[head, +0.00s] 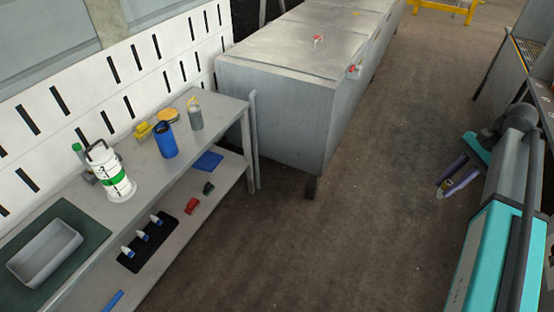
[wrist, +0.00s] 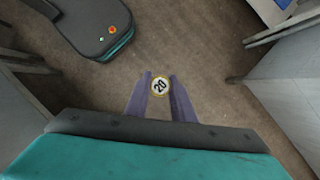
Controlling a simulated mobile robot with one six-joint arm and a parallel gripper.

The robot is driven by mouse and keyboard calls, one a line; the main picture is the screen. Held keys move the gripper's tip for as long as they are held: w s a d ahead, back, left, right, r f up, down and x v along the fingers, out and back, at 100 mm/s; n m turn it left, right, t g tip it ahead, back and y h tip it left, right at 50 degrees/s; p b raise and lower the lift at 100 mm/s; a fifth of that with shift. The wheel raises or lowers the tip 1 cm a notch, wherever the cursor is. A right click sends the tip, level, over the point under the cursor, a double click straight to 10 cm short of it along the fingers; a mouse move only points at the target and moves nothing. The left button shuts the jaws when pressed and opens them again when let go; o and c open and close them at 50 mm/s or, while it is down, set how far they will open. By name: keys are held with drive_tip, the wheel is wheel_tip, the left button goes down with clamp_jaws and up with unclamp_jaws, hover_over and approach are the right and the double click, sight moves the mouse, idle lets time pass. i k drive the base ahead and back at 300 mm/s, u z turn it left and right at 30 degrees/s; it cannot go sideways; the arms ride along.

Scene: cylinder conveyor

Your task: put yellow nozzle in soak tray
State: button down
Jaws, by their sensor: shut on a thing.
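My gripper (head: 449,184) is at the right in the head view, over open floor and far from the bench. Its purple fingers (wrist: 160,98) are shut on a small round piece in the wrist view. The piece, which I take as the yellow nozzle (wrist: 160,86), has a yellow rim and a pale face marked 20. The nozzle also shows small and yellowish in the head view (head: 447,188). A grey rectangular tray (head: 72,243), which I take as the soak tray, sits on a dark green mat at the lower left. It looks empty.
The lower shelf holds a black rack (head: 147,240). A large grey cabinet (head: 275,110) stands behind. The middle floor is clear.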

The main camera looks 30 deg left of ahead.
sight(50, 254)
drive_tip(key=i, duration=0.8)
drive_tip(key=u, duration=0.4)
drive_tip(key=k, duration=0.1)
drive_tip(key=u, duration=2.75)
